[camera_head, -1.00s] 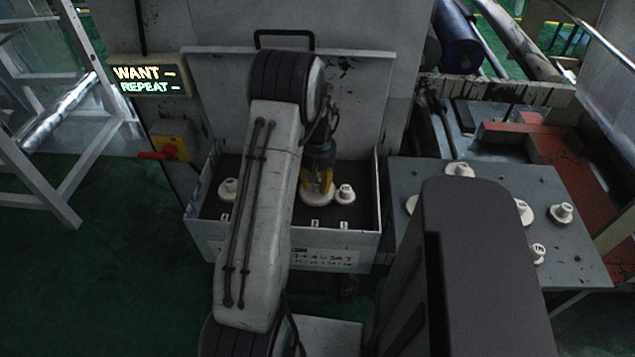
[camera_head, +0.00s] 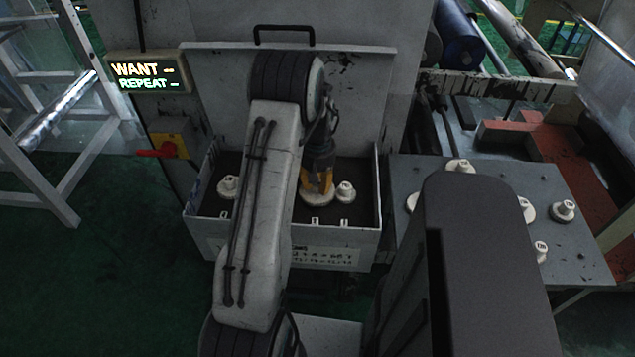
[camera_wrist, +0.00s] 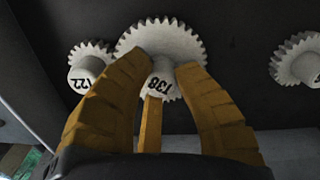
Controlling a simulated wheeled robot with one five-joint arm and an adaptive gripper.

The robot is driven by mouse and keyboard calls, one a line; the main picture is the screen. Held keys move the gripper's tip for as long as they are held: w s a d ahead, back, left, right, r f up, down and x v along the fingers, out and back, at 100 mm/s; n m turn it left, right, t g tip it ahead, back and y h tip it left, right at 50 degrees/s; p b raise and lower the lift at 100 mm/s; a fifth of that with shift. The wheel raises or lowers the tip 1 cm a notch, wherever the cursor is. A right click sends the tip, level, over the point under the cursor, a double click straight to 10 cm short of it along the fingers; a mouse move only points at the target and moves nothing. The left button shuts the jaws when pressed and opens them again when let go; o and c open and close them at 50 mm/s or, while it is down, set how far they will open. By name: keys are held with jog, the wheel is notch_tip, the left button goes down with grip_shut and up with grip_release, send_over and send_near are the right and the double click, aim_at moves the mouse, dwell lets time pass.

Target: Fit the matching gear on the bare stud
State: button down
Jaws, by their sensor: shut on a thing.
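My gripper (camera_head: 317,190) is down in the grey bin, its yellow fingers shut around the hub of a pale toothed gear (camera_head: 318,201). Several pale gears, such as one at the right (camera_head: 563,210), sit on the grey plate (camera_head: 480,185). I cannot single out the bare stud.
The bin's front wall (camera_head: 330,237) carries a label and its sides rise around the gripper. Another gear (camera_head: 229,187) lies in the bin's left part. A lit sign (camera_head: 147,77) reads WANT and REPEAT. A red-handled switch (camera_head: 165,150) is left of the bin.

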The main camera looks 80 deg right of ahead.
jog(key=shift+f, duration=0.35)
jog(key=c, duration=1)
grip_release()
jog(key=shift+r, duration=0.1)
notch_tip(320, 180, up, 12)
jog(key=shift+f, duration=0.1)
